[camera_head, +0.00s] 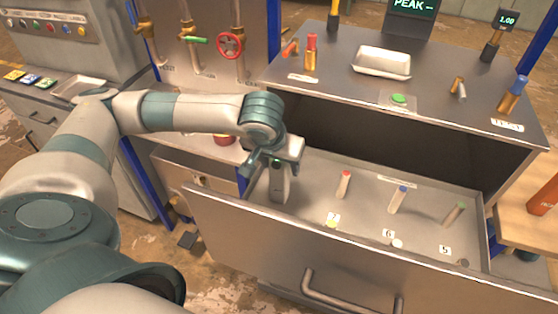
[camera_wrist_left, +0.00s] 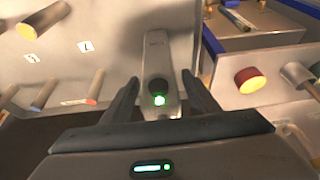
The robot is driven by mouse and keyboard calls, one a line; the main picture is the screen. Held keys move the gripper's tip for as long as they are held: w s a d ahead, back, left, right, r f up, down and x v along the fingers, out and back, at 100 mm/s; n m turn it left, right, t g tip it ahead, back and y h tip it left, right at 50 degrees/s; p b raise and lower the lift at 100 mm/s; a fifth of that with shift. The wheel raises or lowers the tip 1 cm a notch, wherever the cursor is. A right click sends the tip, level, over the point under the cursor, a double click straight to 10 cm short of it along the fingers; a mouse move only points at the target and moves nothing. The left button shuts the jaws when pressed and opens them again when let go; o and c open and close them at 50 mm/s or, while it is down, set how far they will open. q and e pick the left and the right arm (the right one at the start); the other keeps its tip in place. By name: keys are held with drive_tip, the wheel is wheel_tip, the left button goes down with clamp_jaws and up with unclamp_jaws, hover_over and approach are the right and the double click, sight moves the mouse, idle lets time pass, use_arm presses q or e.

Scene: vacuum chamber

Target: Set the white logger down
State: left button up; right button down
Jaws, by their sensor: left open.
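The white logger (camera_head: 279,187) is a slim pale device with a green light near its top. It stands at the left end of the open drawer (camera_head: 325,165), partly covered by my gripper. In the left wrist view the logger (camera_wrist_left: 156,58) shows between the two fingers, its green light close to the palm. My left gripper (camera_head: 272,168) is open around the logger's upper part; in the left wrist view, the gripper (camera_wrist_left: 159,92) shows gaps between its fingers and the logger. My right gripper is not in view.
The drawer also holds a red-tipped (camera_head: 344,184), a blue-tipped (camera_head: 398,198) and a green-tipped (camera_head: 454,213) peg, with numbered labels. The drawer front (camera_head: 330,252) and cabinet top (camera_head: 340,93) bound the space. A white tray (camera_head: 382,63) sits on top.

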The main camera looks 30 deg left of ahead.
use_arm(q)
drive_tip(key=shift+r, duration=0.15)
drive_tip(key=shift+s+r, duration=0.1)
drive_tip(key=shift+r, duration=0.15)
drive_tip(key=b+v, duration=0.3)
drive_tip(key=v, duration=0.8)
drive_tip(key=shift+s+b, duration=0.2)
drive_tip(key=shift+b, duration=0.2)
drive_tip(key=shift+r, duration=0.15)
idle(0.7)
